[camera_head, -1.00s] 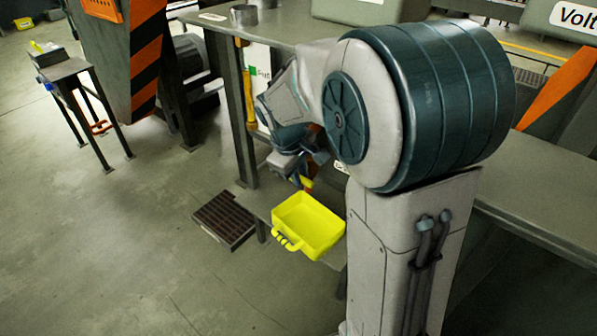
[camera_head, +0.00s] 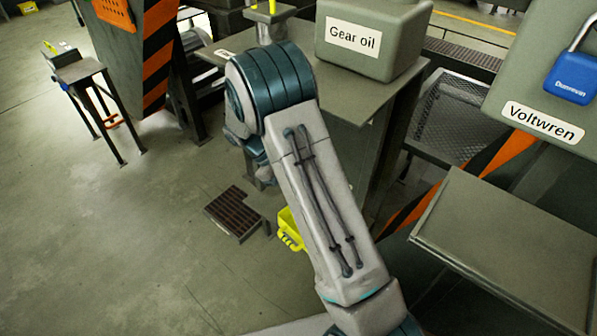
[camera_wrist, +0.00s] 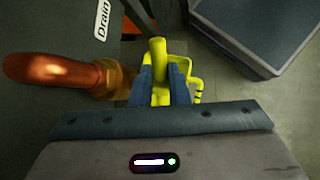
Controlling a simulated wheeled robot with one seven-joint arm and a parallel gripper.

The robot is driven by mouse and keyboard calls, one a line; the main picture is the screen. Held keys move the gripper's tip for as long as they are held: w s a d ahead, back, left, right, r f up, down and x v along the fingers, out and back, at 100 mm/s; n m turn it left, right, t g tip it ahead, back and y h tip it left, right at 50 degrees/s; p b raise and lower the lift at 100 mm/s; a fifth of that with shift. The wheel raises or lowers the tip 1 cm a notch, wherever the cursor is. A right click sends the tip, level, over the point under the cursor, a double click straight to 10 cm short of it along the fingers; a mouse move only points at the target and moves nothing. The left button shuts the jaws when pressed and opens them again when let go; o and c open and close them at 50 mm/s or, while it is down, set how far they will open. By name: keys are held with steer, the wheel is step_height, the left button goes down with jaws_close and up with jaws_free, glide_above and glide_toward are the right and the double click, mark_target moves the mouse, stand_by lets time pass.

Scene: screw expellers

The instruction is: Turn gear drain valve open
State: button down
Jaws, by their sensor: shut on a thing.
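In the wrist view, the yellow lever (camera_wrist: 158,48) of the drain valve stands upright between the fingers of my gripper (camera_wrist: 162,75). The gripper is shut on it. The brass valve body (camera_wrist: 117,78) is just left of the fingers, joined to a copper-coloured pipe (camera_wrist: 48,71). A white label (camera_wrist: 101,19), reading "Drain" as far as it shows, is above the valve. In the head view my arm hides the valve and my gripper. The "Gear oil" tank (camera_head: 366,37) stands on the bench there, above that area.
A yellow tray (camera_head: 290,230) is partly hidden behind my arm and also shows below the lever in the wrist view (camera_wrist: 197,84). A floor grate (camera_head: 232,213) lies left of it. The "Voltwren" cabinet (camera_head: 540,75) is at right. Open floor is at left.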

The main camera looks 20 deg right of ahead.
steer(key=shift+w+a+r+g+h+p, duration=0.15)
steer(key=shift+w+a+g+h+p, duration=0.1)
steer(key=shift+g+h+p, duration=0.5)
steer(key=shift+w+a+f+n+g+h+p, duration=0.1)
steer(key=shift+w+f+n+g+h+p, duration=0.1)
steer(key=shift+g+h+p, duration=0.25)
steer(key=shift+w+a+f+n+g+h+p, duration=0.1)
steer(key=shift+n+g+h+p, duration=0.15)
steer(key=shift+g, duration=0.25)
steer(key=shift+w+a+f+n+g+h, duration=0.1)
steer(key=shift+w+f+n+g+h, duration=0.05)
steer(key=shift+g+h, duration=0.3)
steer(key=shift+w+a+f+n+g+h, duration=0.1)
steer(key=shift+g+h, duration=0.25)
steer(key=shift+h, duration=0.15)
steer(key=shift+w+a+f+n+g+h, duration=0.1)
steer(key=shift+n+g+h, duration=0.05)
steer(key=shift+g+h, duration=0.35)
steer(key=shift+w+f+n+g+h, duration=0.1)
steer(key=shift+n+g+h, duration=0.05)
steer(key=shift+g+h, duration=0.35)
steer(key=c, duration=1.4)
jaws_free()
steer(key=shift+w+a, duration=0.1)
steer(key=shift+w, duration=0.05)
